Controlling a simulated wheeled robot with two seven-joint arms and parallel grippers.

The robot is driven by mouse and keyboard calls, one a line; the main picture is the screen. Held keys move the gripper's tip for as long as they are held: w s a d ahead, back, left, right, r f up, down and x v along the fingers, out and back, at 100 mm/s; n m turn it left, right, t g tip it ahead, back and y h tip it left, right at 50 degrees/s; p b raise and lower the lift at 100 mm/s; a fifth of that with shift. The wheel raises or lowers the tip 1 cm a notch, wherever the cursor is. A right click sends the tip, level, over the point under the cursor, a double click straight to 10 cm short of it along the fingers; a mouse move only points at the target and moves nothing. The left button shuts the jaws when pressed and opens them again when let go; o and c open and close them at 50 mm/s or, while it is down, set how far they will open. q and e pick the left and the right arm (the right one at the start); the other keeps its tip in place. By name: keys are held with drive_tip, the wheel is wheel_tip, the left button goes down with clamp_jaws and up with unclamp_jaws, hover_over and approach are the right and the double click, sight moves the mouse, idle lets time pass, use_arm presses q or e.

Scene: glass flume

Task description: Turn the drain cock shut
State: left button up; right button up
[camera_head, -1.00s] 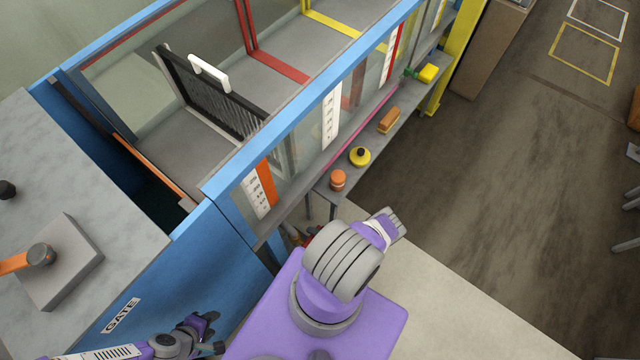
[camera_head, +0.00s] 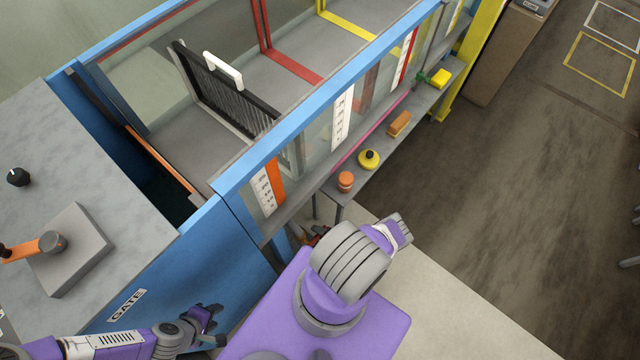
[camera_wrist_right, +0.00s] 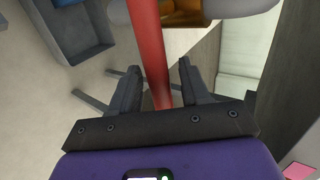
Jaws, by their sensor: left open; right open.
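In the right wrist view a long red lever (camera_wrist_right: 147,45) runs down between the fingers of my right gripper (camera_wrist_right: 158,80). A brass-coloured fitting (camera_wrist_right: 188,12) shows behind the lever at the top; I take these to be the drain cock. The right gripper is open, with a finger on each side of the lever and a visible gap to its right. In the head view a small red piece (camera_head: 320,232) shows below the flume's near corner, mostly hidden by my right arm. My left gripper (camera_head: 212,322) is open and empty beside the blue end panel.
The glass flume (camera_head: 285,150) runs along the back with a black rack inside.

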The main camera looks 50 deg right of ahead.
drive_tip(key=p+v, duration=0.2)
drive_tip(key=v, duration=0.5)
drive_tip(key=shift+s+p, duration=0.25)
drive_tip(key=shift+p, duration=0.15)
drive_tip(key=shift+r, duration=0.15)
